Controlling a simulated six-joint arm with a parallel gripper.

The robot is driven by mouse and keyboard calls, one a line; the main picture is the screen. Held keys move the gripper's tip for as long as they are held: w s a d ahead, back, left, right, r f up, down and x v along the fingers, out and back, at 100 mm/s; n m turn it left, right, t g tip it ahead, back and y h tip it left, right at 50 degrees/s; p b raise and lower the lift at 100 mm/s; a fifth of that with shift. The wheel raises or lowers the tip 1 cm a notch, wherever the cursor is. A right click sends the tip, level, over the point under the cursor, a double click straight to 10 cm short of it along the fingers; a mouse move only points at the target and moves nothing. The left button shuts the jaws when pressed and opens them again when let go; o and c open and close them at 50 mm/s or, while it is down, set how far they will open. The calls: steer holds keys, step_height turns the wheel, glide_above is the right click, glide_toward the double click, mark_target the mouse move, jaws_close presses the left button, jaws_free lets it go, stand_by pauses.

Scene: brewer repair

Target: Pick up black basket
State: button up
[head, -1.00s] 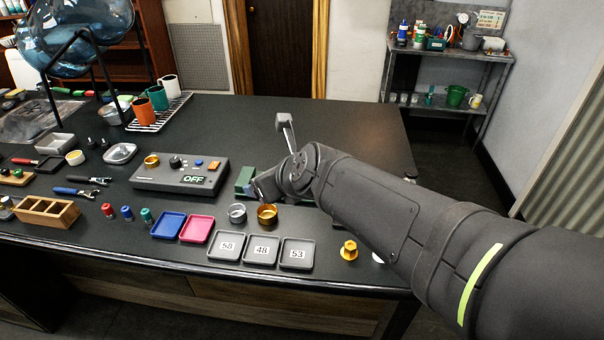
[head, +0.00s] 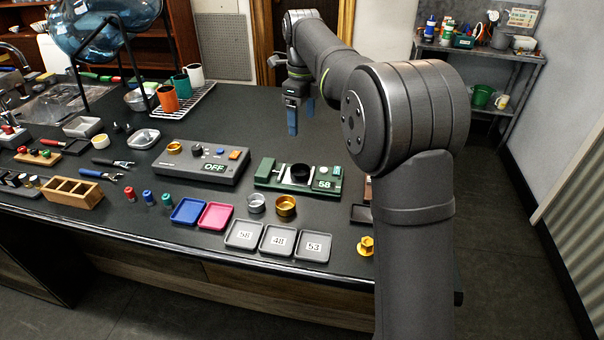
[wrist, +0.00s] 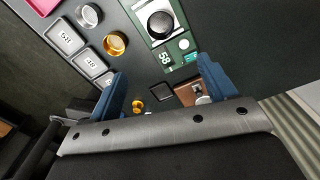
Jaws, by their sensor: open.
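The black basket (head: 301,172) is a small round black cup. It sits in the middle of a green device (head: 268,177) with a display reading 58. It also shows in the wrist view (wrist: 160,24), seen from above on the green device, beyond my fingertips. My gripper (head: 301,112) is open and empty, with its blue fingers pointing down above the table, behind the green device in the head view. In the wrist view my gripper (wrist: 160,75) has its two fingers spread wide with nothing between them.
Trays marked 58, 48 and 53 (head: 312,246) lie in front. A grey control box (head: 200,162) reading OFF is to the left.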

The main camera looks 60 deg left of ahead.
glide_toward(301, 167)
steer(key=d, duration=0.1)
steer(key=s+d+f, duration=0.1)
steer(key=d, duration=0.1)
steer(key=shift+s+f, duration=0.25)
steer(key=shift+f, duration=0.15)
steer(key=shift+a+f, duration=0.2)
steer(key=shift+f, duration=1.4)
steer(key=shift+a+f, duration=0.2)
steer(key=shift+f, duration=1.35)
steer(key=c, duration=1.1)
steer(key=shift+r, duration=0.15)
